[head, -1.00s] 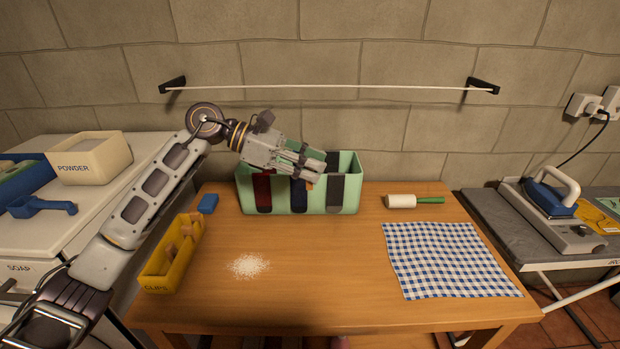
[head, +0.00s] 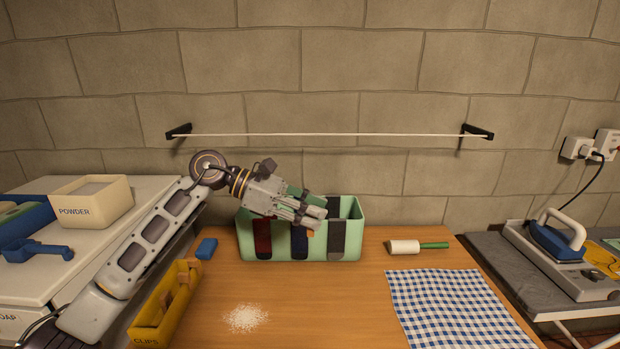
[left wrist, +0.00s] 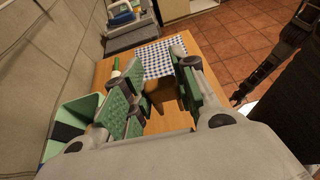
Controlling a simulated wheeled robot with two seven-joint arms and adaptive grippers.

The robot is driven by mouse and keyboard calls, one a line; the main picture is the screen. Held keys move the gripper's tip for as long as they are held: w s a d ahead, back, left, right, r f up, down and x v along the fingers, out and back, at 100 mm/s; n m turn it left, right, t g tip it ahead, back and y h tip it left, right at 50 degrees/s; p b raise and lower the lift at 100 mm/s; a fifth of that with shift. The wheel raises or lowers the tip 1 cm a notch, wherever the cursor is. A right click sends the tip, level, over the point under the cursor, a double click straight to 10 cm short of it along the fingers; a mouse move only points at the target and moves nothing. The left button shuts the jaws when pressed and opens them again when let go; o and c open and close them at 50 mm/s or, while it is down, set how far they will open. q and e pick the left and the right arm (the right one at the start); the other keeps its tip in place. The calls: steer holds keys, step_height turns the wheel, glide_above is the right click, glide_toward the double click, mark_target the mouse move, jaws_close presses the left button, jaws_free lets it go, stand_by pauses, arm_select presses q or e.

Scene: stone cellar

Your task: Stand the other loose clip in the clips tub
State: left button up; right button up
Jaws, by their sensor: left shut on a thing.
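My left gripper (head: 318,217) is shut on a brown wooden clip (left wrist: 161,90), which shows between its green finger pads in the left wrist view. In the head view the gripper is over the front of the green tub, and only a small orange-brown bit of the clip shows below the fingertips. The yellow clips tub (head: 148,334) is at the table's left front, with wooden clips (head: 182,279) standing in it; its near end is cut by the frame edge. A dark arm at the right of the left wrist view seems to be my right one; its gripper's state is unclear.
The green tub (head: 346,252) with dark strips stands at the table's back. A blue block (head: 206,248), white powder (head: 246,318), a white roller with green handle (head: 404,247) and a checked cloth (head: 455,305) lie around it. A line (head: 330,135) spans the wall above.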

arm_select(q)
steer(key=shift+f, duration=0.7)
step_height(320, 180, down, 10)
steer(key=shift+r, duration=0.2)
arm_select(e)
steer(key=shift+s+d, duration=0.15)
steer(key=shift+s, duration=0.6)
steer(key=shift+d, duration=0.15)
